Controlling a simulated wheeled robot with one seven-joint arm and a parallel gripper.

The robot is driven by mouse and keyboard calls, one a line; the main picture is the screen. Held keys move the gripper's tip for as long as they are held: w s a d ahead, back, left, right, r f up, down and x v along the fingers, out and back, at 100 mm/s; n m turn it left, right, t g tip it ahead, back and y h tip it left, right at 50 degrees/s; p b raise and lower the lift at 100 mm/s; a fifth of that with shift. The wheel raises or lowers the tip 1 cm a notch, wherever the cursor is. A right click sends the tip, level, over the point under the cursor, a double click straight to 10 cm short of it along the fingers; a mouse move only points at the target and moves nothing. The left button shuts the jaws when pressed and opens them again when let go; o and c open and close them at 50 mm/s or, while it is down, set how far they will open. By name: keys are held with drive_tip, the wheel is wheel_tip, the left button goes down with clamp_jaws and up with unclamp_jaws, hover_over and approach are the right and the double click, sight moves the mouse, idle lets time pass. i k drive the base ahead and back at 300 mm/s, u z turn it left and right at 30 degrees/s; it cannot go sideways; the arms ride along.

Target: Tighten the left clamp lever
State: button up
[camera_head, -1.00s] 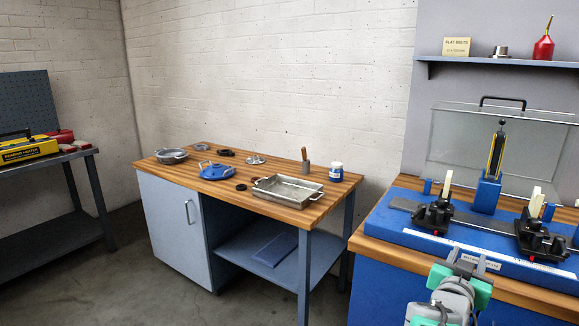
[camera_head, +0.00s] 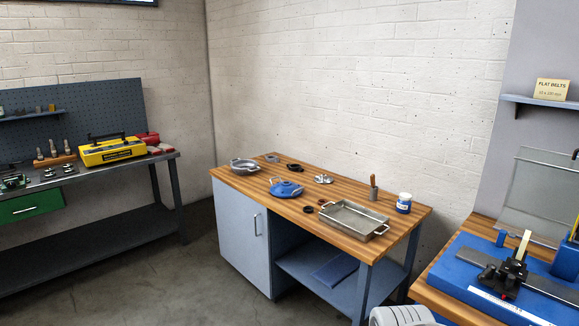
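The left clamp (camera_head: 507,277) is a black block on the blue balancing machine (camera_head: 466,268) at the lower right. Its lever (camera_head: 523,244) is pale cream and stands nearly upright, tilted slightly to the right. I cannot tell from here how tight the clamp is. My gripper is out of the picture. Only a grey part of my own arm shows at the bottom edge, left of the machine.
A wooden-topped bench (camera_head: 318,210) stands in the middle with a metal tray (camera_head: 353,221), a blue housing (camera_head: 286,187) and a white-and-blue jar (camera_head: 404,203). A dark bench at left carries a yellow case (camera_head: 112,151). Bare floor lies between the benches.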

sight(489, 273)
drive_tip(key=z, duration=1.25)
drive_tip(key=k, duration=0.65)
drive_tip(key=u, duration=0.55)
drive_tip(key=i, duration=1.35)
drive_tip(key=u, duration=0.2)
